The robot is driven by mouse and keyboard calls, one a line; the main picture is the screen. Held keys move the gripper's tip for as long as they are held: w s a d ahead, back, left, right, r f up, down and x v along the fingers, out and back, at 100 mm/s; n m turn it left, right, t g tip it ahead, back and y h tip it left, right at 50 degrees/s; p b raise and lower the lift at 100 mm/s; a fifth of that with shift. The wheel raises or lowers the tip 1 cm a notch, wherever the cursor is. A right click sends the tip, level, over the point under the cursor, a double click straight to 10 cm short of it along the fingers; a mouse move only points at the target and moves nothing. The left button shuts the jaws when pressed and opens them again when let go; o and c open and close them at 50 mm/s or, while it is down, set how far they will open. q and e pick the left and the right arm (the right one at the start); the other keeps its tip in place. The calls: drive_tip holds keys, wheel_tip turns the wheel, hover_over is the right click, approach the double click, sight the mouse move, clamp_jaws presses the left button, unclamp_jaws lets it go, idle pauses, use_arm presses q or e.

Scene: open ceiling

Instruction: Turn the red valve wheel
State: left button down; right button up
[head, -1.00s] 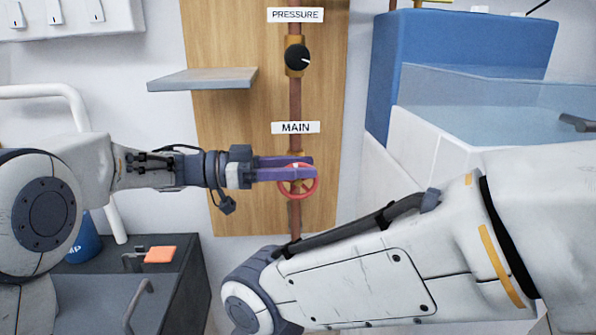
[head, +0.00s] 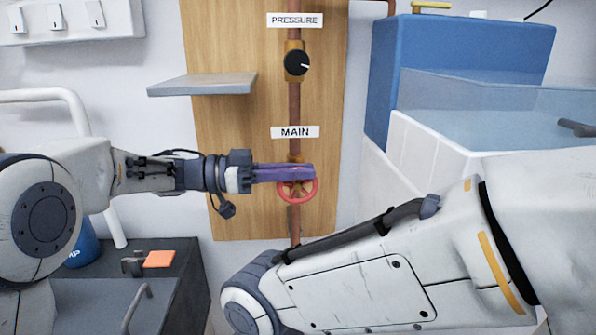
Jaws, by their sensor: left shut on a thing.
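The red valve wheel (head: 297,200) is on the copper pipe below the MAIN label (head: 295,132), in the middle of the head view. My left gripper (head: 306,174) comes in from the left, and its purple fingers lie across the upper part of the wheel. The fingers are close together and shut on the wheel's upper rim, which they partly hide. My right arm crosses the lower right of the view, but its gripper is out of view.
A black pressure knob (head: 297,63) sits higher on the pipe. A grey shelf (head: 202,84) juts from the wooden board (head: 235,140) above my left arm. A blue block and a glass-sided tank (head: 480,95) stand at the right. A dark cabinet (head: 170,285) is at the lower left.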

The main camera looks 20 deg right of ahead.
idle(0.6)
use_arm(q)
drive_tip(key=c, duration=0.9)
unclamp_jaws()
drive_tip(key=p+v, duration=0.4)
drive_tip(key=v, duration=0.6)
drive_tip(key=shift+a, duration=0.3)
